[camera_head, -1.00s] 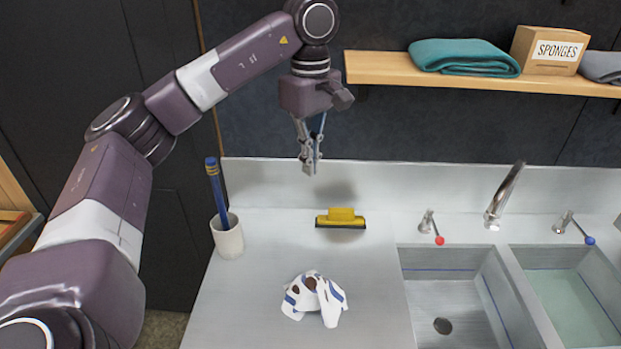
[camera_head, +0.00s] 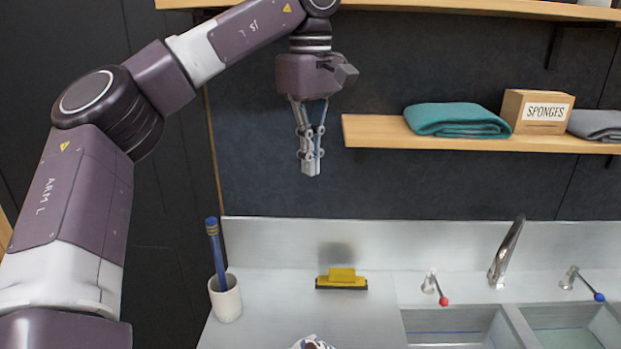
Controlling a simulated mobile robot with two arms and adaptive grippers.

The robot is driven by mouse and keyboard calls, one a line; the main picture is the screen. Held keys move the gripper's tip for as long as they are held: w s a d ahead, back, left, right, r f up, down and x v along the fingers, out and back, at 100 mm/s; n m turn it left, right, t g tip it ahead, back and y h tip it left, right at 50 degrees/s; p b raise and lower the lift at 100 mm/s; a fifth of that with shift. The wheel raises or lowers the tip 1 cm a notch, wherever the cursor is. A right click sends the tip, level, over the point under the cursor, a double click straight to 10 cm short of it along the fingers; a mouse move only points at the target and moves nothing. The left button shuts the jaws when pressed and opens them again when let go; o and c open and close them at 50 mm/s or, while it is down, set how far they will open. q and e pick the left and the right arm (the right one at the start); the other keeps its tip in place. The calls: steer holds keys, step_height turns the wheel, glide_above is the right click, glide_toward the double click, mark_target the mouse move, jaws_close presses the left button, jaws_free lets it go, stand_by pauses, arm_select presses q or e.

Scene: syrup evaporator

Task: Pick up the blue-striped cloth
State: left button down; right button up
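The blue-striped cloth (camera_head: 313,343) lies on the metal counter. Only its white top with a dark brown patch shows at the bottom edge of the head view; the rest is cut off. My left gripper (camera_head: 311,172) hangs fingers down in front of the dark wall, above the backsplash and well above the cloth. Its fingertips are together, and nothing shows between them. My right gripper is not in view.
A white cup (camera_head: 226,299) with a blue brush (camera_head: 215,250) stands at the counter's left. Sink basins (camera_head: 455,325) and taps are at right. A wooden shelf (camera_head: 375,134) holds a teal towel (camera_head: 455,120) and a sponge box (camera_head: 538,111).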

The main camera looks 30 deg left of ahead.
arm_select(q)
steer(key=shift+w+a, duration=0.1)
steer(key=c, duration=2.3)
jaws_free()
steer(key=shift+f, duration=0.1)
steer(key=shift+c, duration=0.2)
steer(key=o, duration=0.8)
steer(key=shift+c, duration=0.2)
steer(key=shift+o, duration=0.7)
